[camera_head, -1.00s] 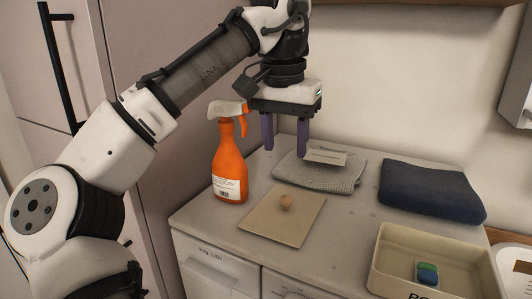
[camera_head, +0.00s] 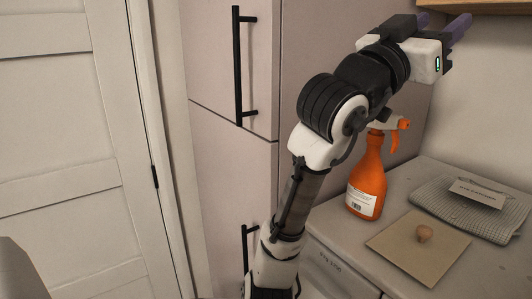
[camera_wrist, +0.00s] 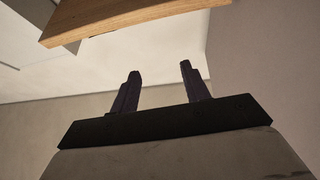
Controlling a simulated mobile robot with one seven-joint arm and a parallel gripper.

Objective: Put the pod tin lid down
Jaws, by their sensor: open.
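My gripper (camera_head: 446,18) is raised well above the counter, near the wall shelf, and is apart from the lid. Its two dark purple fingers are spread with nothing between them. The wrist view shows the empty open fingers (camera_wrist: 160,72) pointing towards the wall and shelf. The lid is not visible in the wrist view.
An orange spray bottle (camera_head: 367,180) stands behind and left of the lid. A grey cloth (camera_head: 440,202) with a white card (camera_head: 478,192) lies at the back right. A wooden shelf (camera_wrist: 120,17) is close above my gripper. Tall cabinets (camera_head: 235,165) stand left.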

